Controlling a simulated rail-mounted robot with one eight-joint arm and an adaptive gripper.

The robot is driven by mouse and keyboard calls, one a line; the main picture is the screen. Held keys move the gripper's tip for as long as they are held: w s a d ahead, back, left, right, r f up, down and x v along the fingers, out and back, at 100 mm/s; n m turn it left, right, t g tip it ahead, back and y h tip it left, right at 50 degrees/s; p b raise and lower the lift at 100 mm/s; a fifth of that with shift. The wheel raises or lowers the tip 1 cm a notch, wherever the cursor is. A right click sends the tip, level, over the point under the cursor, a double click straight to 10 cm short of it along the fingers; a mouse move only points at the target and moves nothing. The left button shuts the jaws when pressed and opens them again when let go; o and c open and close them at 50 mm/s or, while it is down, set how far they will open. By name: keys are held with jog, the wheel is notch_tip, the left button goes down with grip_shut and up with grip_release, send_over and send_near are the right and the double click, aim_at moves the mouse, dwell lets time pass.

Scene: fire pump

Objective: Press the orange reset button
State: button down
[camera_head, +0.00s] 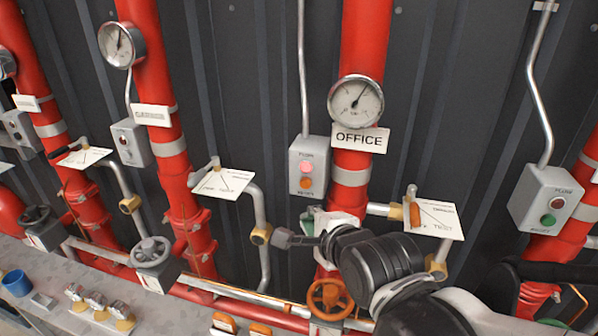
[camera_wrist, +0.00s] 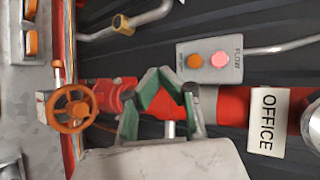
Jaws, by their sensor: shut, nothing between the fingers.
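The orange reset button (camera_head: 306,183) is the lower button on the grey control box (camera_head: 296,158) beside the red pipe labelled OFFICE. Above it is a lit pinkish-red FLOW light (camera_head: 306,168). In the wrist view the box appears rotated, with the orange button (camera_wrist: 194,60) left of the red light (camera_wrist: 219,60). My gripper (camera_wrist: 167,75) is shut and empty, its green-padded fingers just below the box in that picture, apart from the button. In the head view my gripper (camera_head: 308,221) is below the box, partly hidden by my arm.
A pressure gauge (camera_head: 355,102) and an OFFICE sign (camera_head: 360,138) are on the pipe above. An orange handwheel (camera_head: 330,298) is below, near my arm. White plates (camera_head: 222,182) and brass fittings (camera_head: 261,234) stick out at the left. Another control box (camera_head: 546,196) is at the right.

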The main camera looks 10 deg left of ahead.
aim_at(305, 184)
jog(key=a, duration=0.2)
jog(key=s+a+m+y, duration=0.1)
jog(key=shift+a+r, duration=0.2)
jog(key=shift+a, duration=0.2)
jog(key=shift+w, duration=0.1)
jog(key=shift+w+d+b, duration=0.2)
jog(key=shift+w+b, duration=0.55)
jog(key=shift+w, duration=3.6)
jog(key=shift+w, duration=0.1)
jog(key=shift+w, duration=0.3)
jog(key=shift+w+b, duration=0.35)
jog(key=shift+w, duration=0.15)
jog(key=shift+s, duration=0.95)
